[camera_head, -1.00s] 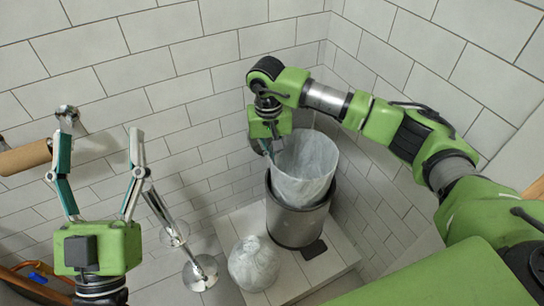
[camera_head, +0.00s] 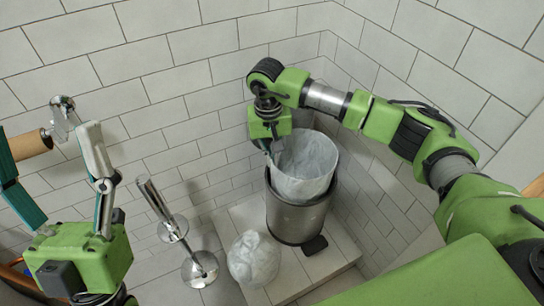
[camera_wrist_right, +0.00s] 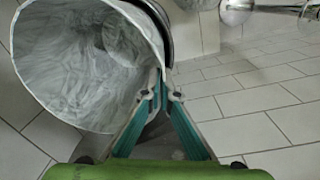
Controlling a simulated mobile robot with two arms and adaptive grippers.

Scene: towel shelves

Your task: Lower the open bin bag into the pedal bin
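The open bin bag (camera_head: 312,160), whitish and translucent, stands upright with its mouth up at the pedal bin (camera_head: 297,222). Its lower end is at the bin's mouth and seems to sit inside; most of it shows above the rim. My right gripper (camera_head: 272,152) is at the left edge of the bag's mouth. In the right wrist view, its fingers (camera_wrist_right: 164,84) converge on the rim of the bag (camera_wrist_right: 85,60). My left gripper (camera_head: 52,138) is open and empty at the far left, well away from the bag.
A tied, full-looking bag (camera_head: 254,258) sits on the tiled ledge (camera_head: 232,215) left of the bin. A chrome stand (camera_head: 200,268) is further left. A toilet-roll holder (camera_head: 62,112) with a brown roll is on the wall behind my left gripper. Tiled walls close in behind the bin.

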